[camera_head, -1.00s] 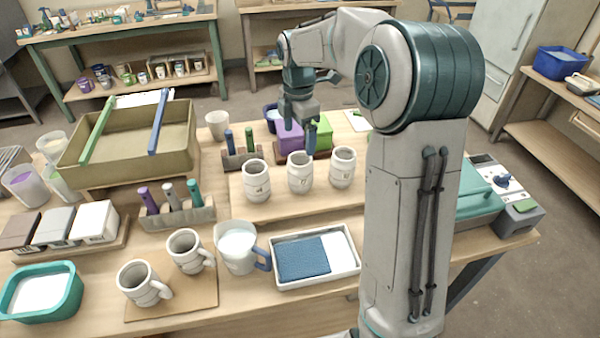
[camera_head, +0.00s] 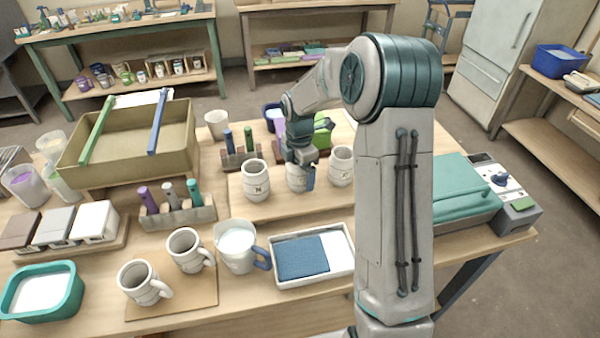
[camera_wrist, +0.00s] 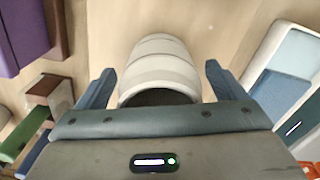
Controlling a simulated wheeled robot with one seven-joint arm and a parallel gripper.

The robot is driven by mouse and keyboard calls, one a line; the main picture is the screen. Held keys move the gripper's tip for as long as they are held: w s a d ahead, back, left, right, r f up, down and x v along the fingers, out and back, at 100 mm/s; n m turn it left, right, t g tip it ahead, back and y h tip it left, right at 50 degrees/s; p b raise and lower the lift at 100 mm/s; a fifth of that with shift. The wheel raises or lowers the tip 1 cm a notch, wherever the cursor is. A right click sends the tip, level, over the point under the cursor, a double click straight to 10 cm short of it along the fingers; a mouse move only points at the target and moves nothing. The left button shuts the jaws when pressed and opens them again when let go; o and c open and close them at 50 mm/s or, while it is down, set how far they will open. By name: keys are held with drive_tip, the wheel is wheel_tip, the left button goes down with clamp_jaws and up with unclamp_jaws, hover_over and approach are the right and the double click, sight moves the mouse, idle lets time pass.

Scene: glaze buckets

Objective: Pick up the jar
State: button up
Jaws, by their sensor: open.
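Three pale ribbed jars stand in a row on a wooden board: the left jar (camera_head: 255,184), the middle jar (camera_head: 298,184) and the right jar (camera_head: 341,167). My gripper (camera_head: 301,172) is down at the middle jar in the head view and hides its upper part. In the wrist view the jar (camera_wrist: 160,62) lies between the two blue fingers of my open gripper (camera_wrist: 159,70), with a gap on each side. The near part of that jar is hidden by the gripper's body.
The neighbouring jars stand close on both sides. Behind are a rack of glaze sticks (camera_head: 241,158) and a green box (camera_head: 322,132). In front are a pitcher (camera_head: 237,246), mugs (camera_head: 187,252) and a white tray (camera_head: 342,262) with a blue cloth.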

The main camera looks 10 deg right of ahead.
drive_tip(key=shift+f, duration=0.3)
drive_tip(key=c, duration=1.2)
drive_tip(key=shift+c, duration=0.3)
drive_tip(key=shift+r, duration=0.15)
